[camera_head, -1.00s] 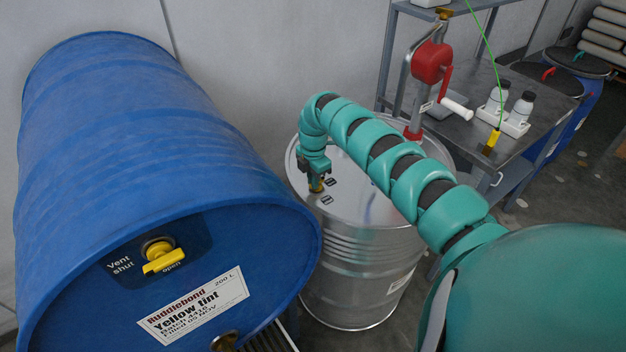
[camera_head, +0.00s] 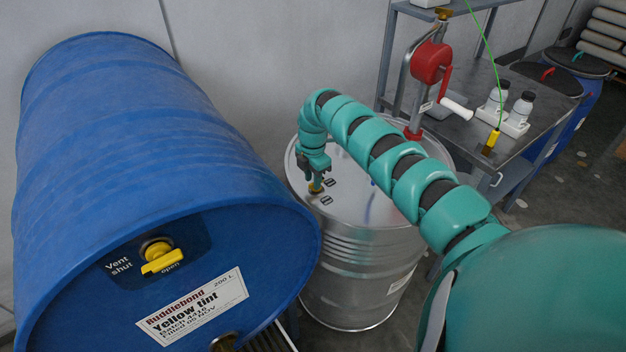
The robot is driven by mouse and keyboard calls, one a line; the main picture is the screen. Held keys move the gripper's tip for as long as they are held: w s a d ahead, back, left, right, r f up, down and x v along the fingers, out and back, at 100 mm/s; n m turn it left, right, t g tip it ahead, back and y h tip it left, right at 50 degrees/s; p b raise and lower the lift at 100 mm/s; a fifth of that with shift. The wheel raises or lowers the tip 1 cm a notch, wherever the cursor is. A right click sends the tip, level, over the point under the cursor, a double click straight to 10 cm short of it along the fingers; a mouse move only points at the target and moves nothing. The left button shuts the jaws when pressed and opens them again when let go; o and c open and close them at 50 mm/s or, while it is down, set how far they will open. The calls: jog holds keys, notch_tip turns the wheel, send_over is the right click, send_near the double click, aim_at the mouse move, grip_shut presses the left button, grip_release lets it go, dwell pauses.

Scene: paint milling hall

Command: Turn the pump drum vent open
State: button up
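The pump drum (camera_head: 352,268) is a silver steel drum with a red-headed hand-crank pump (camera_head: 432,62) on its lid. Its vent (camera_head: 315,187) is a small yellow-brass fitting near the left of the lid. Two small dark labels (camera_head: 331,183) lie beside it, too small to read. My gripper (camera_head: 314,176) points down right above the vent, very close to it. I cannot tell whether it touches the vent. The fingers are small and partly hidden, and their opening is unclear. Which way the vent's handle points is also unclear.
A large blue drum (camera_head: 120,150) lies on its side at left, with its own yellow vent handle (camera_head: 162,260) marked shut and open. A grey metal bench (camera_head: 470,135) with white bottles (camera_head: 519,108) stands behind right. A green cord (camera_head: 483,35) hangs with a yellow tag. Blue drums stand far right.

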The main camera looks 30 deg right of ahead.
notch_tip(320, 180, up, 16)
jog(key=b, duration=0.3)
jog(key=shift+r+b, duration=0.25)
jog(key=shift+b, duration=0.15)
dwell(0.4)
